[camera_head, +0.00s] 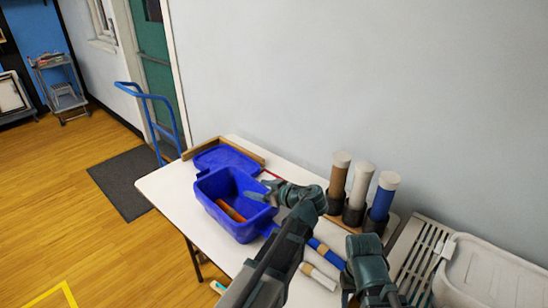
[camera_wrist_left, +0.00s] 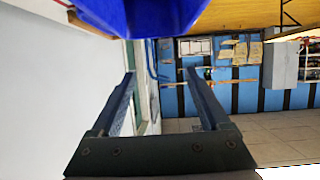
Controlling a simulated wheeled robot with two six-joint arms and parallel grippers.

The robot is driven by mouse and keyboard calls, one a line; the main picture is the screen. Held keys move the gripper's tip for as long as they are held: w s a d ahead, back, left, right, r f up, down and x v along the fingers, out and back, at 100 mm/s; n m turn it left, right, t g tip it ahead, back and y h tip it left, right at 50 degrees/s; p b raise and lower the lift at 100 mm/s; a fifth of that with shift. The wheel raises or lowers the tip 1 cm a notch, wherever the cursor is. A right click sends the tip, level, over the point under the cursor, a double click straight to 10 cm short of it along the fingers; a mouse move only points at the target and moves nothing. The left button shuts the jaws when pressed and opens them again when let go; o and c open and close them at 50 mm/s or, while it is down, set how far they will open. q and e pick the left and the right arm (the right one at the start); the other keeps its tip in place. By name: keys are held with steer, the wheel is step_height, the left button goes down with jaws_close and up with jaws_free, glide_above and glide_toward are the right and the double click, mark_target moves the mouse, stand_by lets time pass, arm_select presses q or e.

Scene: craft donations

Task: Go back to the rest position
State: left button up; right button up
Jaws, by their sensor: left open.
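My left gripper (camera_head: 254,195) is at the right rim of the blue bin (camera_head: 214,208) on the white table. In the left wrist view the two fingers of my left gripper (camera_wrist_left: 160,75) stand wide apart with nothing between them. The blue bin (camera_wrist_left: 150,14) fills part of the top edge of that view. An orange-brown piece (camera_head: 230,211) lies inside the bin. My right gripper does not show in either view.
The white table (camera_head: 167,192) holds a blue lid (camera_head: 226,157) behind the bin. Brown, white and blue rolls (camera_head: 360,187) stand upright in dark cups to the right. A pale tray (camera_head: 490,275) is at far right. A blue hand truck (camera_head: 150,98) stands beyond the table.

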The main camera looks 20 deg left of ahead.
arm_select(q)
steer(key=s+d+f+m+g+h, duration=0.2)
steer(key=s+d+f+m+h, duration=0.1)
steer(key=s+d+f+m, duration=0.1)
steer(key=s+d+f+m+g+h+p, duration=0.1)
steer(key=s+d+f+m+g+h, duration=0.1)
steer(key=s+d+f+m+h, duration=0.2)
steer(key=s+d+f+m+g+h, duration=0.2)
steer(key=s+d+f+m+h, duration=0.2)
steer(key=s+d+m, duration=0.4)
steer(key=s+d, duration=0.4)
steer(key=d, duration=0.2)
steer(key=shift+s+m+p, duration=0.15)
steer(key=shift+m+p, duration=0.15)
steer(key=shift+m, duration=0.1)
